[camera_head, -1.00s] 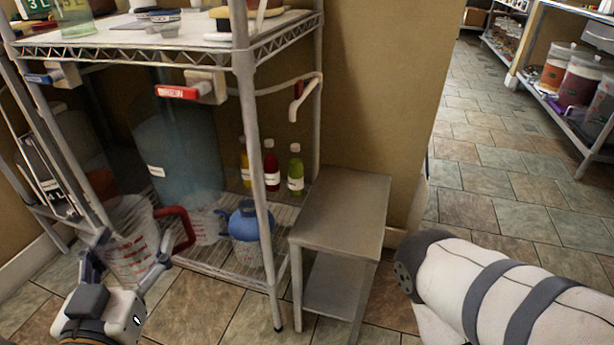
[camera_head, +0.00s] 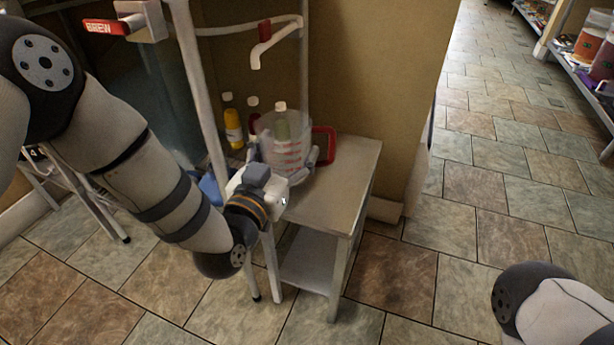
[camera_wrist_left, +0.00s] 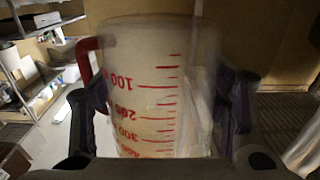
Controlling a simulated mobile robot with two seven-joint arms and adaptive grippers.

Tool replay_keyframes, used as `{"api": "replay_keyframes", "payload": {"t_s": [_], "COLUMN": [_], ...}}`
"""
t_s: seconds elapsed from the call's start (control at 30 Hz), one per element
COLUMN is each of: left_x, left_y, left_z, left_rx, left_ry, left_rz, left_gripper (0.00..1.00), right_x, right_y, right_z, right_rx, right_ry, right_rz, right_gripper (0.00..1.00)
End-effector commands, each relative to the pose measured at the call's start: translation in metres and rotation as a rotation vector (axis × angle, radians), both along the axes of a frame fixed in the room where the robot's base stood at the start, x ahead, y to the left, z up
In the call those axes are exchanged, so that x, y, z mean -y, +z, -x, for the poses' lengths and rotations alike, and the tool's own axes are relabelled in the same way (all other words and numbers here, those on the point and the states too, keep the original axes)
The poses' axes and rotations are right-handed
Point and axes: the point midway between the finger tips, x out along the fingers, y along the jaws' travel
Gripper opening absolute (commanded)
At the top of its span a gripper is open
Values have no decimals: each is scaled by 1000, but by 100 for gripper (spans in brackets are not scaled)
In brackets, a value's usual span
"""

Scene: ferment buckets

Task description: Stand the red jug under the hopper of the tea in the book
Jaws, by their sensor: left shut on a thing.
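The red jug (camera_head: 287,157) is a clear measuring jug with red marks and a red handle. It is at the left part of the small metal side table; I cannot tell whether its base touches the top. In the left wrist view the jug (camera_wrist_left: 160,95) fills the middle, with its handle at the left. My left gripper (camera_head: 283,172) is shut around its body. A bent white spout with a red valve (camera_head: 268,40) hangs above and behind the jug. No hopper or book can be made out. My right gripper is out of view; only part of that arm shows.
The side table (camera_head: 335,190) has bare top to the right of and in front of the jug. A rack post (camera_head: 203,95) stands close at its left. A yellow bottle (camera_head: 233,128) stands behind. Tiled floor is clear at right.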

Motion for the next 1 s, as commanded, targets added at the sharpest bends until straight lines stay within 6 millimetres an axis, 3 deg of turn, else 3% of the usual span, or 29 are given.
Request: {"api": "replay_keyframes", "payload": {"t_s": [0.03, 0.1, 0.33, 0.47, 0.83, 0.87, 0.93, 1.0], "left_x": [4, 9, 18, 18, 18, 18, 18, 18], "left_y": [-23, -36, -54, -82, -84, -83, -83, -83], "left_z": [-7, -17, -34, -33, -32, -32, -32, -32], "left_rx": [-9, -9, -6, -10, -5, -5, -5, -5], "left_ry": [1, 0, 0, 1, 0, 0, 0, 0], "left_rz": [-1, -1, 0, 0, -1, -1, -1, -1], "left_gripper": [40, 40, 40, 40, 40, 75, 89, 89], "right_x": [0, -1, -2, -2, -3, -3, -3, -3], "right_y": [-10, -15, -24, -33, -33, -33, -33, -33], "right_z": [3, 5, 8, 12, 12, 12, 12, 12], "right_rx": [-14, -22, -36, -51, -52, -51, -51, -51], "right_ry": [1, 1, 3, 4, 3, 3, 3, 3], "right_rz": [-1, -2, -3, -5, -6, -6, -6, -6], "right_gripper": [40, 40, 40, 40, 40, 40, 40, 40]}}
